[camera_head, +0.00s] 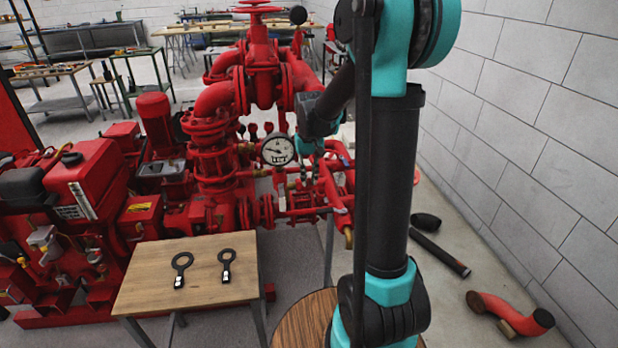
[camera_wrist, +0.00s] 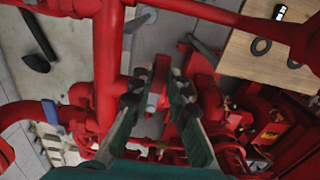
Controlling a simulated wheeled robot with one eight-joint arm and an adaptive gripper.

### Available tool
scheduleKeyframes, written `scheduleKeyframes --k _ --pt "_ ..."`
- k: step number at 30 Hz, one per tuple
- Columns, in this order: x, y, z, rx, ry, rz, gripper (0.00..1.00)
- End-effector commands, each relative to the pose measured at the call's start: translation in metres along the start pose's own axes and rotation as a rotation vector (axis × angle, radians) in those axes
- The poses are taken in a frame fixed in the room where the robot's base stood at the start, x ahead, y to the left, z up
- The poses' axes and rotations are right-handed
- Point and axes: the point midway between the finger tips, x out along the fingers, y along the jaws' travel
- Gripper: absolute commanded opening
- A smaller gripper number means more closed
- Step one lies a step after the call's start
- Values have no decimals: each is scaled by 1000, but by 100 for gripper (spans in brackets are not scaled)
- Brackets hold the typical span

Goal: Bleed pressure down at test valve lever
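In the wrist view, my gripper (camera_wrist: 158,100) has its two dark green fingers spread apart, with visible space between them. A narrow red upright part (camera_wrist: 161,74), which may be the test valve lever, shows between the fingertips. I cannot tell whether a finger touches it. In the head view, my arm reaches in at the right side of the red pumpset (camera_head: 262,85), and the fingertips are largely hidden among red pipes. A round white pressure gauge (camera_head: 277,149) faces the head camera just left of my wrist. The test valve lever cannot be made out clearly there.
A wooden table (camera_head: 215,270) with two black ring-ended tools (camera_head: 181,268) (camera_head: 227,264) stands in front. Red pipes crowd closely around my gripper. Loose pipe pieces (camera_head: 440,252) (camera_head: 510,312) lie on the floor at right, near the grey block wall (camera_head: 540,130).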

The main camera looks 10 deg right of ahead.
Motion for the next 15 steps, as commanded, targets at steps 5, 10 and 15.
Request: scheduleKeyframes --k 5,10,15 --pt "0 0 0 -1 0 -1 0" --pt "0 -1 0 -1 0 -1 0" --pt "0 -5 -1 59 0 -1 0"
